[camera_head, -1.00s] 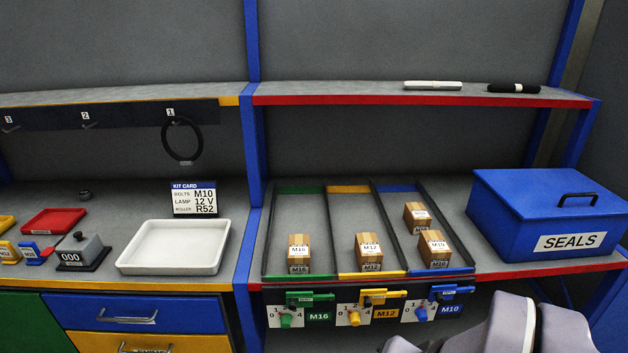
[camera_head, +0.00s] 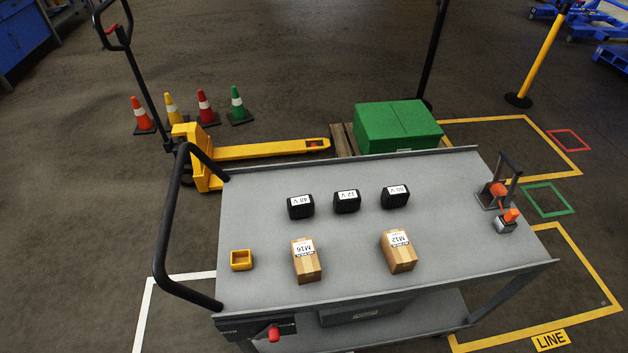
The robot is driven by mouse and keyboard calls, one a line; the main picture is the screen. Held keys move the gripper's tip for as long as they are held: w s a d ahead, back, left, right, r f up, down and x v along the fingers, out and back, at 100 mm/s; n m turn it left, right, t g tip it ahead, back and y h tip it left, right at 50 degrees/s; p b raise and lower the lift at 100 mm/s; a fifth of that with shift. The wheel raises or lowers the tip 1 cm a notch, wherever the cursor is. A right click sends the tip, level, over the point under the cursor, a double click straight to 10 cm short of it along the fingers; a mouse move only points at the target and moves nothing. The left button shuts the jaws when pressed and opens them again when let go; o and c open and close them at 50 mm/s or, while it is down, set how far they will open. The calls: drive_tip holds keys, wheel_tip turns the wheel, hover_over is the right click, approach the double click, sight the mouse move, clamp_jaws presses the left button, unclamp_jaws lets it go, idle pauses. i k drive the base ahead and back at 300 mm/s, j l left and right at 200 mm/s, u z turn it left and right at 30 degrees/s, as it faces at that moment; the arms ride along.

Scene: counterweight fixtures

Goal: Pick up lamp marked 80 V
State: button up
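Three small black lamps stand in a row on a grey cart (camera_head: 270,270). Their white labels look upside down from here. The right one, whose label seems to read 80 V, is the lamp marked 80 V (camera_head: 395,197). The middle lamp (camera_head: 347,202) seems to read 12 V, and the left lamp (camera_head: 301,207) seems to read 48 V. All three stand apart from each other. My gripper is not in view.
Boxes marked M16 (camera_head: 307,262) and M12 (camera_head: 399,252) and a yellow tray (camera_head: 241,261) sit nearer on the cart. A small fixture (camera_head: 497,192) stands at its right end. A black handle (camera_head: 166,230) rises at left. A pallet truck (camera_head: 250,152) and green crate (camera_head: 398,127) are behind.

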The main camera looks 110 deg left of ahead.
sight(395, 196)
drive_tip(key=u, duration=3)
drive_tip(key=i+l+u, duration=0.25)
drive_tip(key=i+l, duration=0.2)
drive_tip(key=i+l+u, duration=0.25)
drive_tip(key=i+l, duration=0.3)
